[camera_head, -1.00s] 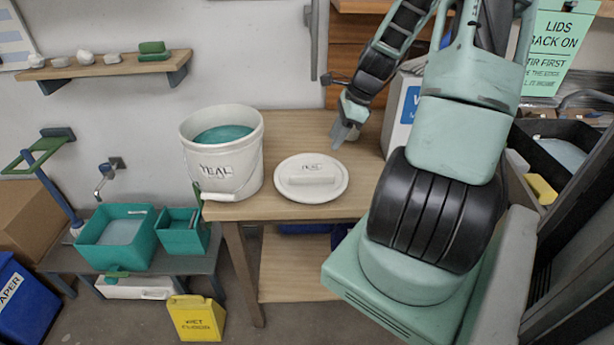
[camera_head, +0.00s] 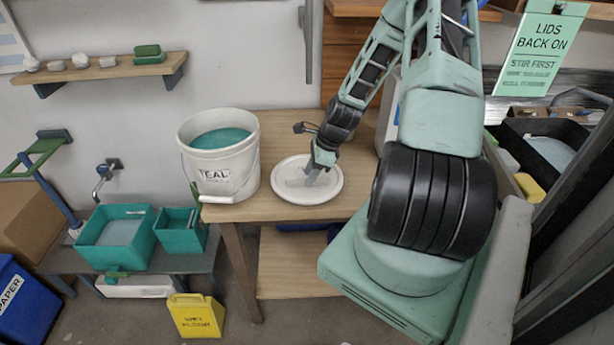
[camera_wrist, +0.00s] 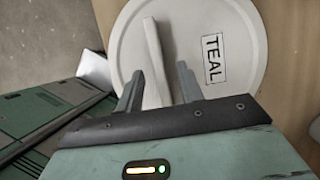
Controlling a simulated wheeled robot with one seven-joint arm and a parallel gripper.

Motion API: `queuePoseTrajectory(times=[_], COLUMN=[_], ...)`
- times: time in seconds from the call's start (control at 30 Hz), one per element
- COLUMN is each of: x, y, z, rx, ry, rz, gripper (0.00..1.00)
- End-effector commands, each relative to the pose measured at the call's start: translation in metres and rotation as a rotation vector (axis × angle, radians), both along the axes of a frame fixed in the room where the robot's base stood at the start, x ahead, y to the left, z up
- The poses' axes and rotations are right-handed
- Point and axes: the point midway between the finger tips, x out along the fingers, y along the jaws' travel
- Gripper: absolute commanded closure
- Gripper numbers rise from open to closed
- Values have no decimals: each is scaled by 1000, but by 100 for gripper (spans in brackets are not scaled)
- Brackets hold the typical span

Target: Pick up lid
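The round white lid (camera_head: 318,192) lies flat on the wooden table, right of the white bucket marked TEAL (camera_head: 221,170). The bucket is open and holds teal glaze (camera_head: 220,138). In the wrist view the lid (camera_wrist: 225,25) shows a TEAL label and a raised bar handle (camera_wrist: 155,62). My gripper (camera_head: 312,180) is low over the lid at its handle. In the wrist view my gripper (camera_wrist: 160,85) is open, with one finger on each side of the handle's near end and gaps showing. Whether the fingers touch the lid I cannot tell.
A white box stands behind my arm at the right. Teal tubs (camera_head: 117,230) sit on a low grey bench at the left, with a yellow wet-floor sign (camera_head: 196,316) on the floor.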

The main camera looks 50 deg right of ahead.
Motion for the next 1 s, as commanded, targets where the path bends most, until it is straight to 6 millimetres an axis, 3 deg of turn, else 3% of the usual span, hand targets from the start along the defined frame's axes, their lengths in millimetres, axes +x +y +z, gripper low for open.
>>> queuePoseTrajectory(times=[0.33,0.47,0.5,1.0], x=[3,3,2,3], y=[2,2,2,1], z=[-8,-8,-8,1], rx=[-1,-1,-1,-2], ry=[0,0,-1,-1], rz=[0,0,0,0], gripper=[63,96,100,100])
